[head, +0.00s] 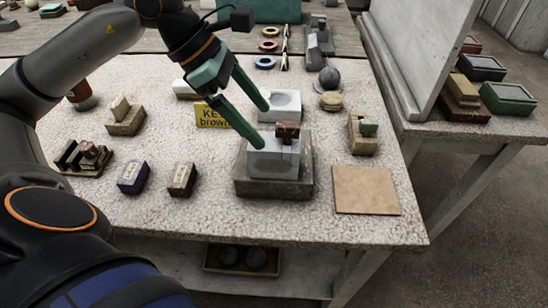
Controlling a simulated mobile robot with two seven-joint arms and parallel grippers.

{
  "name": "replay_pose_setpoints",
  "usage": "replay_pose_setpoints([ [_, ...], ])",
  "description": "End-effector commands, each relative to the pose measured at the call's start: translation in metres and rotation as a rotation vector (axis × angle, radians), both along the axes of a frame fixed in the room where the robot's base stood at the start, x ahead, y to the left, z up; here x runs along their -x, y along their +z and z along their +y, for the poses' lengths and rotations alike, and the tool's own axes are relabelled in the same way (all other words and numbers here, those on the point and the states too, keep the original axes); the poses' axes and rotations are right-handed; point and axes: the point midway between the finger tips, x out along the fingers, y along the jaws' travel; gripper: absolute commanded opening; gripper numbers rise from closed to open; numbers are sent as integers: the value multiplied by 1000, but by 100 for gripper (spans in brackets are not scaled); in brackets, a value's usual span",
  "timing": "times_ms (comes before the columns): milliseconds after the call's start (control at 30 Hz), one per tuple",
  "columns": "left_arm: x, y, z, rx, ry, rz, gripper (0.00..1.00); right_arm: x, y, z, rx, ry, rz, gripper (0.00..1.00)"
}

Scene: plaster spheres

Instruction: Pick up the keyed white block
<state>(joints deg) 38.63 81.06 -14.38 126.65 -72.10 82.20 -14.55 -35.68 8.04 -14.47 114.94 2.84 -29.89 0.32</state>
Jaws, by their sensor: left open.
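A pale grey-white block (262,162) sits in a darker grey stone base (273,188) near the middle of the table. A small brown piece (287,132) stands at its upper right. A second whitish block with a round hollow in its top (283,101) stands just behind. I cannot tell for certain which one is the keyed white block. My left gripper (263,127) is open, its green fingers pointing down and right. One fingertip shows over the front block's upper left, the other by the rear block; contact cannot be told. My right gripper is not in view.
A yellow sign (213,116), partly hidden by my finger, stands left of the blocks. Small dark blocks (182,179) lie front left. A flat tan square (366,190) lies front right, near the edge. A pale upright panel (425,50) rises at the right.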

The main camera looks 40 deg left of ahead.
Motion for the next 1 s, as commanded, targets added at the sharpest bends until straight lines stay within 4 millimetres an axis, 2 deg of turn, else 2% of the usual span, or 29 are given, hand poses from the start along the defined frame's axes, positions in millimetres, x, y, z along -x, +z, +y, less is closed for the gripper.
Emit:
replay_pose_setpoints([
  [200, -10, -31, -18, 2, -2, 3, 98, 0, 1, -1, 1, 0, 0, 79],
  [400, -13, -44, -24, 1, 0, 2, 98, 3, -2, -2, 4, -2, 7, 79],
  [700, -18, -81, -42, 4, -1, 2, 98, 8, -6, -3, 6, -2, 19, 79],
  [1000, -21, -87, -45, 1, 1, 0, 98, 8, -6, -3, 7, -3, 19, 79],
])
